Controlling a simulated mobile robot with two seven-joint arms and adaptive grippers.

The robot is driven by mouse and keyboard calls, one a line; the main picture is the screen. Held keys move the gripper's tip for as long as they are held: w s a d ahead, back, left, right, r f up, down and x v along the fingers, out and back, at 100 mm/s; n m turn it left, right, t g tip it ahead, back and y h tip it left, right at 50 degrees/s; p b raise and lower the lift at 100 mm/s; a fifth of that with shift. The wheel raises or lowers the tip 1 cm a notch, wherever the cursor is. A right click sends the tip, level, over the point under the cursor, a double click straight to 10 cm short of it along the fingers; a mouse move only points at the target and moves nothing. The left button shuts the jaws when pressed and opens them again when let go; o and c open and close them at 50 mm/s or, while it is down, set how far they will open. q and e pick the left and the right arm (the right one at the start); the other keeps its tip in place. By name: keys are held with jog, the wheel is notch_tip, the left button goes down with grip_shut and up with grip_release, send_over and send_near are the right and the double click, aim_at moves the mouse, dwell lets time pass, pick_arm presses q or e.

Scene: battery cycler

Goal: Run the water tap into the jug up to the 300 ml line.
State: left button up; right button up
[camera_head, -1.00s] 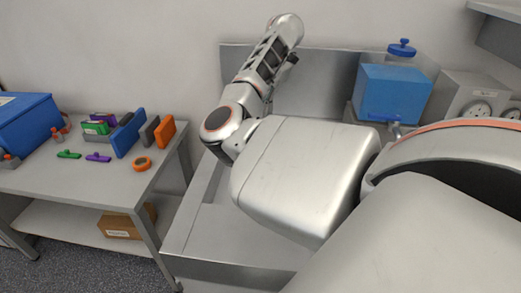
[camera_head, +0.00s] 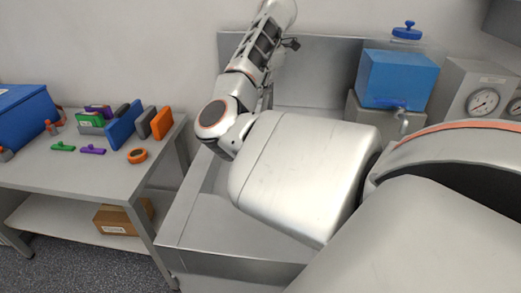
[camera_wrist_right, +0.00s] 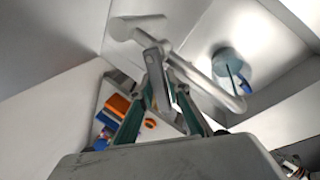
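The water tap (camera_wrist_right: 207,80) shows only in the right wrist view, as a grey bent spout with a flat lever in front of it. My right gripper (camera_wrist_right: 162,90) has its teal-padded fingers on either side of the lever (camera_wrist_right: 153,62). Whether the pads press on the lever is unclear. A round blue-grey thing (camera_wrist_right: 232,66), possibly the jug seen from above, is near the spout's end in the sink. Its water level and markings cannot be read. My right arm hides the tap and much of the sink in the head view. My left gripper is out of view.
A blue tank (camera_head: 397,78) stands at the back right, beside a box with gauges (camera_head: 482,101). A blue lid (camera_head: 407,31) shows behind the tank. A side table (camera_head: 65,170) at left holds a blue case (camera_head: 25,115) and several small coloured items. A cardboard box (camera_head: 115,220) sits below.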

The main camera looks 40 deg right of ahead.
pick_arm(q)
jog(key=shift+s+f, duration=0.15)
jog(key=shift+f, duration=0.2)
pick_arm(e)
jog(key=shift+w, duration=0.1)
jog(key=shift+a, duration=0.1)
jog(key=shift+w+f+m+b, duration=0.1)
jog(key=shift+m+b, duration=0.2)
jog(key=shift+b, duration=0.05)
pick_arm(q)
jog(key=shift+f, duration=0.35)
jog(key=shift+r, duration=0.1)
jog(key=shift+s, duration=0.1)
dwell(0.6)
